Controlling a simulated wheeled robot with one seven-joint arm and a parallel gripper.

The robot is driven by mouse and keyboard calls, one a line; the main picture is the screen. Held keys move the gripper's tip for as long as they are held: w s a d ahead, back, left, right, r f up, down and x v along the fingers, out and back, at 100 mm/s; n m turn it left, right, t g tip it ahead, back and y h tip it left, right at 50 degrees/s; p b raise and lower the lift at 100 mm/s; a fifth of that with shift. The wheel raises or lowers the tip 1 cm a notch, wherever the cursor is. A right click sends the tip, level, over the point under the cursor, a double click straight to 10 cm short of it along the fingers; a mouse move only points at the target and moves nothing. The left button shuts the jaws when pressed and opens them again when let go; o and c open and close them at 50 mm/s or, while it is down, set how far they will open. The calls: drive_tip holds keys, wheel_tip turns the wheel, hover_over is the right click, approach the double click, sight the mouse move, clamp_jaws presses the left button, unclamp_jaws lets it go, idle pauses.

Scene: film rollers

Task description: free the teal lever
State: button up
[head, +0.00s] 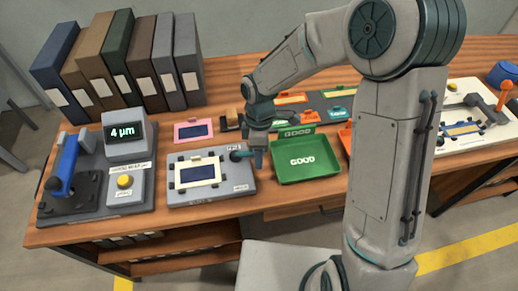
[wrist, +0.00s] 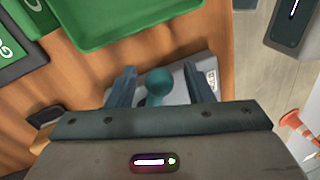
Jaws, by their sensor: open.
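The teal lever (head: 238,155) is on the right end of a grey fixture (head: 242,187), which holds a framed dark blue film piece (head: 197,173). In the wrist view the lever shows as a round teal knob on a short stem (wrist: 158,82). My gripper (head: 257,158) is at the lever, pointing down. In the wrist view my gripper (wrist: 159,70) is open, with one finger on each side of the knob and a gap on both sides. The lower part of the lever is partly hidden by the gripper body.
A green GOOD tray (head: 305,174) stands close on the right of my gripper. A gauge reading 4 µm (head: 124,132) with a blue-handled press (head: 68,160) is on the left. A pink frame (head: 193,130) and several binders (head: 145,60) are behind.

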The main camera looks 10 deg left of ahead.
wheel_tip(320, 180, up, 14)
drive_tip(key=w, duration=0.2)
drive_tip(key=shift+w+f+p, duration=0.2)
drive_tip(key=shift+w+p, duration=0.1)
drive_tip(key=shift+a, duration=0.1)
